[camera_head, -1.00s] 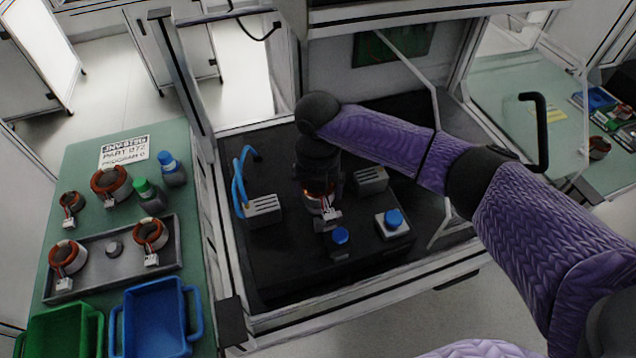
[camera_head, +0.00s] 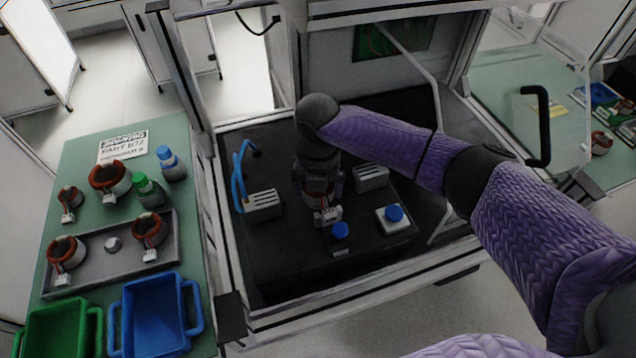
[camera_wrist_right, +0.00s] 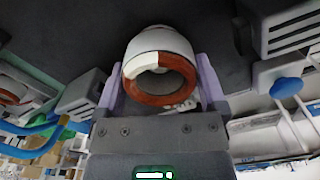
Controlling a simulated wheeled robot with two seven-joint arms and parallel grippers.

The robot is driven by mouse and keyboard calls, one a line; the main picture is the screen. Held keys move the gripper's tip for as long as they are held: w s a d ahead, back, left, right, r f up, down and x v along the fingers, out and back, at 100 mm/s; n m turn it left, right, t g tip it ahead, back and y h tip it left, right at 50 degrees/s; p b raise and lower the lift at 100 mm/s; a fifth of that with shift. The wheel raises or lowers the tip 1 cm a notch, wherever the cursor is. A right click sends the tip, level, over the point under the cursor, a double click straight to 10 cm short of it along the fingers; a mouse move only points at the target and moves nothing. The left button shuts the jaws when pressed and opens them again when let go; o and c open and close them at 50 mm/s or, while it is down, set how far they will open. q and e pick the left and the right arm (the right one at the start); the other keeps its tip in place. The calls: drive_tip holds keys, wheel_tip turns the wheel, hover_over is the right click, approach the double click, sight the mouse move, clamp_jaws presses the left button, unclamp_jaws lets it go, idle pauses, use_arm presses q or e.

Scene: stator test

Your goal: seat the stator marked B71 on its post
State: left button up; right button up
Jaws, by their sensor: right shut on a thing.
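My right gripper (camera_head: 319,186) points down inside the open test cell, shut on a stator (camera_head: 321,199). In the right wrist view the stator (camera_wrist_right: 160,50) shows a pale body and an orange-brown ring, between two lavender fingers (camera_wrist_right: 161,88). A white connector (camera_head: 328,215) hangs at its front. No B71 marking is readable on it. The post is hidden under the gripper and stator, and I cannot tell whether the stator touches it. Other stators stand on the left table: one at the back (camera_head: 110,178), a small one (camera_head: 70,203), and two on a grey tray (camera_head: 112,270). My left gripper is out of view.
Grey slotted blocks flank the gripper, left (camera_head: 263,206) and right (camera_head: 371,178). A blue hose (camera_head: 240,175) rises at left. Blue buttons (camera_head: 340,230) (camera_head: 394,213) sit in front. The cell's frame surrounds the arm. Green (camera_head: 60,332) and blue (camera_head: 155,318) bins stand front left.

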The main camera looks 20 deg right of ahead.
drive_tip(key=o, duration=1.3)
drive_tip(key=shift+c, duration=0.2)
drive_tip(key=shift+o, duration=0.3)
use_arm(q)
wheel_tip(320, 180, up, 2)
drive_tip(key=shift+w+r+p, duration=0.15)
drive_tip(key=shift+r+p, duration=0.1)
drive_tip(key=shift+p, duration=0.95)
use_arm(e)
wheel_tip(320, 180, up, 10)
